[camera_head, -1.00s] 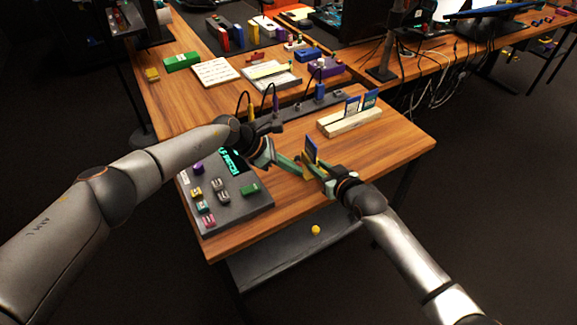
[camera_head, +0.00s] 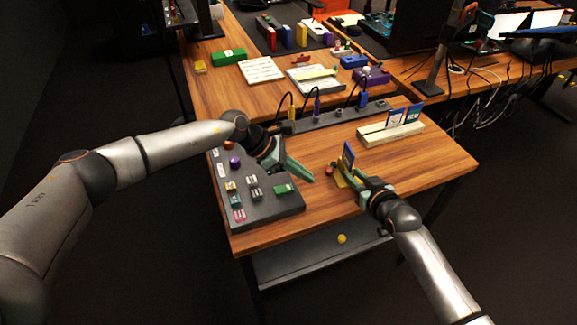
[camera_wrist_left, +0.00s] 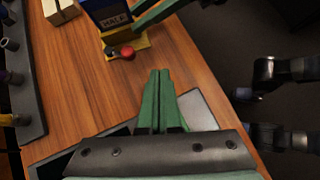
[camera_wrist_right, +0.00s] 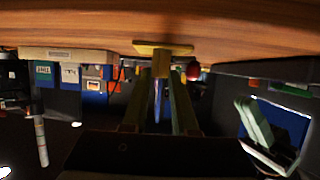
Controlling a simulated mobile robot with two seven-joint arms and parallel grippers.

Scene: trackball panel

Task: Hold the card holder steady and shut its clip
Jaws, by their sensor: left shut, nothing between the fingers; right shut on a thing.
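The card holder has a yellow base (camera_wrist_left: 138,44) and an upright blue card (camera_head: 348,157); its yellow post (camera_wrist_right: 160,66) shows in the right wrist view. A red knob (camera_wrist_left: 127,52), taken as part of the clip, sits low beside the card in the left wrist view. I cannot tell whether the clip is fully shut. My right gripper (camera_head: 353,178) is shut on the card holder, which stands on the table. My left gripper (camera_head: 311,178) is shut and empty, left of the holder and apart from it. Its fingertips (camera_wrist_left: 160,72) point toward the knob's side.
A dark control panel (camera_head: 272,213) with several coloured buttons lies left on the wooden table (camera_head: 310,215). A pale card rack (camera_head: 390,134) stands behind the holder. A grey strip (camera_head: 335,116) with upright plugs and cables runs along the back. Bare wood surrounds the holder.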

